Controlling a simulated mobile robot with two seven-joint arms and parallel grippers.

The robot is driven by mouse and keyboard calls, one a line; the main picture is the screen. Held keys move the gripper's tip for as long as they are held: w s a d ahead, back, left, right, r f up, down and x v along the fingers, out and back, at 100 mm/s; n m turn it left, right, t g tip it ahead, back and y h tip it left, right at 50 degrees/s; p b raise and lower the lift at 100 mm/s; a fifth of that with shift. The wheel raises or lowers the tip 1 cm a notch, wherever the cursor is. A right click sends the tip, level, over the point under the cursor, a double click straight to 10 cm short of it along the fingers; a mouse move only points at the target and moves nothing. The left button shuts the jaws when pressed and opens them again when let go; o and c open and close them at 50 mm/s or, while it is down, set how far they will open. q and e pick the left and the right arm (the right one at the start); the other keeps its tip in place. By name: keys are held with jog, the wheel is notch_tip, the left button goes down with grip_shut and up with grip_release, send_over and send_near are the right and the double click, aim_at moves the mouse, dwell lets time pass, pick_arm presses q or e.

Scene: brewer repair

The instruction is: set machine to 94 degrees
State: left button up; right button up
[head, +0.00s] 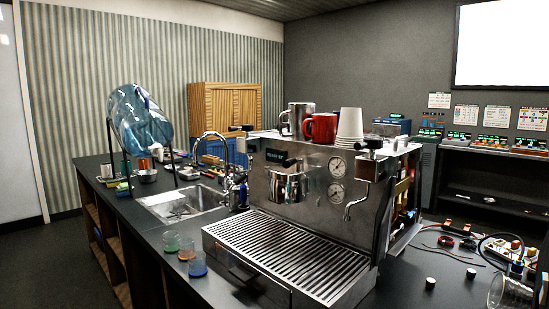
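A steel espresso machine (310,175) stands on the dark counter in the middle of the head view. A small dark display (281,158) with faint greenish text sits on its upper front; the text is too small to read. Two round gauges (337,167) are on the front to the right of the display. A steel pitcher-like part (286,186) shows below the display, and a steam wand (355,200) hangs at the right. The machine's right side looks open, with inner parts showing. Neither of my grippers is in view.
A red mug (320,128), a steel mug (297,118) and paper cups (349,125) stand on the machine. A sink (180,203) and several small glasses (197,265) are to its left. Cables, a power strip (500,243) and a glass vessel (510,290) lie right. A water jug (138,120) stands back left.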

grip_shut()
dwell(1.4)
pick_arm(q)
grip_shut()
